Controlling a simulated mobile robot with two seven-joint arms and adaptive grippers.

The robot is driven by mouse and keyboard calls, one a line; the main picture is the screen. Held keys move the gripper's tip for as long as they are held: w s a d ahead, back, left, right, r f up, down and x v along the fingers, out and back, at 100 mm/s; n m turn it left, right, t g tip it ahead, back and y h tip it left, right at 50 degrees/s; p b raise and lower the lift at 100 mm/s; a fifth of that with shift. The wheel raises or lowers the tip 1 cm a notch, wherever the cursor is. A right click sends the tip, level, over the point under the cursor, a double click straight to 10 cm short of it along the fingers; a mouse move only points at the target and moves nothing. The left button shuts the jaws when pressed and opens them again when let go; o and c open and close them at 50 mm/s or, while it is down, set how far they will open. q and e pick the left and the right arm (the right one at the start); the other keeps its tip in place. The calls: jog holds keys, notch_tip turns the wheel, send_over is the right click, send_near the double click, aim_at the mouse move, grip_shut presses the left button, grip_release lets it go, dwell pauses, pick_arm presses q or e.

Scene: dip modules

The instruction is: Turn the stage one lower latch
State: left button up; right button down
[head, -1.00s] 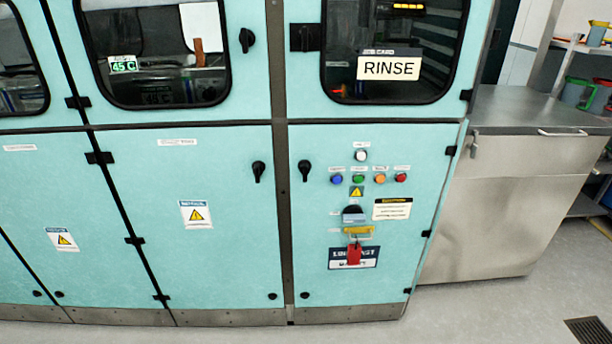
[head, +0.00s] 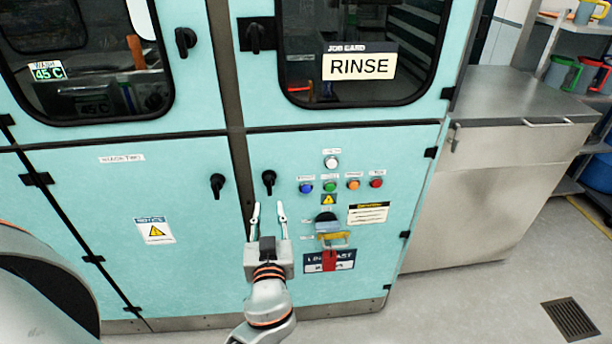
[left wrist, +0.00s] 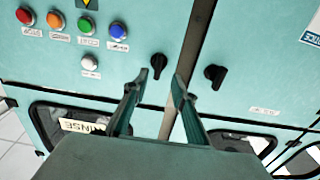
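Black lower latches sit on the teal machine front in the head view. One latch (head: 217,183) is at the right edge of a door whose small label seems to read "stage two". Another latch (head: 269,181) is on the control panel door, across a dark post. I cannot make out a latch labelled stage one. My left gripper (head: 268,208) is open and empty, pointing up just below the control panel latch. In the left wrist view, which is inverted, that latch (left wrist: 158,64) appears between the open fingertips (left wrist: 160,75); contact cannot be told. My right gripper is not in view.
Coloured buttons (head: 330,186), a yellow padlock-like part (head: 333,238) and a red tag (head: 329,261) are right of my gripper. Upper latches (head: 186,41) sit above. A steel counter (head: 505,190) stands at the right. Open floor (head: 480,310) lies in front.

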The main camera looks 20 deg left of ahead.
aim_at(269, 187)
pick_arm(q)
jog(key=p+x, duration=0.1)
jog(key=x, duration=0.2)
jog(key=r+p+x, duration=0.1)
jog(key=x, duration=0.2)
jog(key=shift+w+a+r, duration=0.1)
jog(key=shift+w+r, duration=0.05)
jog(key=shift+w, duration=0.3)
jog(key=shift+w+a, duration=0.15)
jog(key=shift+w, duration=0.15)
jog(key=shift+w+a, duration=0.15)
jog(key=shift+w, duration=0.1)
grip_shut()
